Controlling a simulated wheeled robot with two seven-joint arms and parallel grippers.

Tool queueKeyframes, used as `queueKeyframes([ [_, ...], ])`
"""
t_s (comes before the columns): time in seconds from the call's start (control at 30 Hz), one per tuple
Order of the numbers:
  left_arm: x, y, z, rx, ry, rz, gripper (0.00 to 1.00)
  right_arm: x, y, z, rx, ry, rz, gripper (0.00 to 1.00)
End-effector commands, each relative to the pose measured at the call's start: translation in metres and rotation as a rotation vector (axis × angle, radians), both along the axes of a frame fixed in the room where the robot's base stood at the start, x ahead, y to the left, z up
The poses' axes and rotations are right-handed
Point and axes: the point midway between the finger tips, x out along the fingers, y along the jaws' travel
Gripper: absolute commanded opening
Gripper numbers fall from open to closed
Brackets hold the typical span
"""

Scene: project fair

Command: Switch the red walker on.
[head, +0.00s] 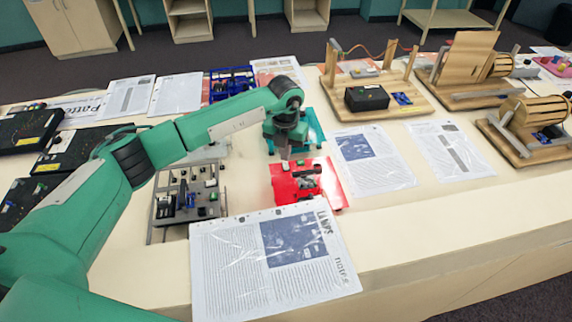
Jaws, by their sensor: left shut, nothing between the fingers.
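The red walker (284,188), a flat red base with black and grey parts on top, sits on the table in the middle of the head view. My left arm reaches in from the left. My left gripper (285,154) points down, shut and empty, just behind the red walker in the picture. I cannot tell whether it touches anything. The switch on the red walker is too small to make out. My right gripper is not in view.
A teal walker (317,130) stands behind the gripper, a blue one (232,83) farther back, and a grey one (190,203) to the left. Printed sheets lie in front (240,275) and to the right (375,165). Wooden models (420,104) stand at right. The front right tabletop (440,215) is clear.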

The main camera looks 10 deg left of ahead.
Motion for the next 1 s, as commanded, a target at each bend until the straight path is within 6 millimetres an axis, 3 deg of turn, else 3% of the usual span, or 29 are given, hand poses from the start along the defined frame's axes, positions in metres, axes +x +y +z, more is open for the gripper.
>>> queueKeyframes([
  [1.0, 0.0000, 0.0000, -0.0080, 0.000, 0.000, 0.000, 0.00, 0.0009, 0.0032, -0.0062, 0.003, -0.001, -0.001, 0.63],
])
